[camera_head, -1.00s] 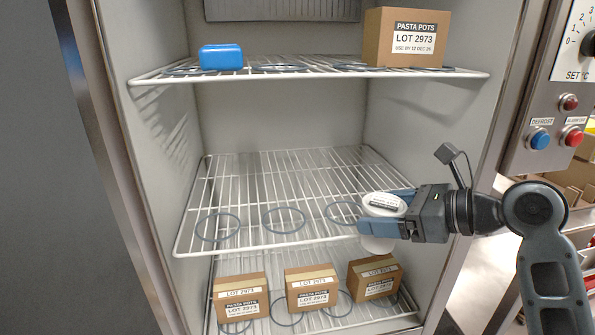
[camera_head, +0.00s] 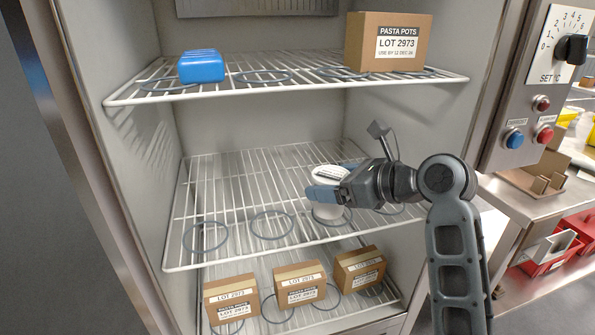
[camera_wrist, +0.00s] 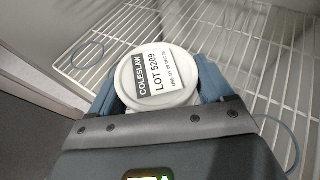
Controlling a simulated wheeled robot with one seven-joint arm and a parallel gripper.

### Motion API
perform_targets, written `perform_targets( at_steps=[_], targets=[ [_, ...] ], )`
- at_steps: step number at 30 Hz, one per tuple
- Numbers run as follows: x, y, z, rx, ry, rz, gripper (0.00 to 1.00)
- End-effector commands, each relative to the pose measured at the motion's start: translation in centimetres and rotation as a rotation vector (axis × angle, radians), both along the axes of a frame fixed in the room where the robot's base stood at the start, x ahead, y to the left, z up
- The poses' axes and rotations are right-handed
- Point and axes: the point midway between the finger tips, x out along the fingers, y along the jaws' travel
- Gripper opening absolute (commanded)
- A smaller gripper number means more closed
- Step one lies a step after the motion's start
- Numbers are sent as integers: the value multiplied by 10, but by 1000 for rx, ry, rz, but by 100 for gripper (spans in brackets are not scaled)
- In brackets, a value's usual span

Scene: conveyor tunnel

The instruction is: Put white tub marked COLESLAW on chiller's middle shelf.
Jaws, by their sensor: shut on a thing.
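The white tub (camera_head: 327,207) has a round lid; in the wrist view its label on the tub (camera_wrist: 158,80) reads COLESLAW, LOT 5209. My gripper (camera_head: 328,190) is shut on the tub, one blue finger on each side. It holds the tub upright over the front right part of the chiller's middle shelf (camera_head: 232,206), a white wire rack. I cannot tell whether the tub's base touches the wires. The shelf carries no other goods. Dark ring outlines lie on it, two of them clear to the left of the tub.
The top shelf (camera_head: 290,88) bears a blue pack (camera_head: 202,67) and a large PASTA POTS carton (camera_head: 388,42). Several small cartons (camera_head: 300,284) stand on the bottom shelf. The control panel (camera_head: 528,90) is right of the opening. The middle shelf's left side is free.

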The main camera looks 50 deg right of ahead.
Motion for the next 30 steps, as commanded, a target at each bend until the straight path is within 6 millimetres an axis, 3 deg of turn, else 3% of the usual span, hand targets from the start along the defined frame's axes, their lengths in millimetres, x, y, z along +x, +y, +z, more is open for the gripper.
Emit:
perform_targets(
  at_steps=[1, 6, 12, 17, 24, 30],
  targets=[
    [13, 3, 9, 7, -2, 4, 9],
    [48, 1, 8, 9, -3, -1, 9],
    [78, 0, 3, 4, -1, -3, 9],
    [85, 1, -2, 0, 1, 1, 9],
    [85, 2, -31, -1, 2, 3, 9],
    [85, 0, -35, 0, -1, -1, 9]
  ],
)
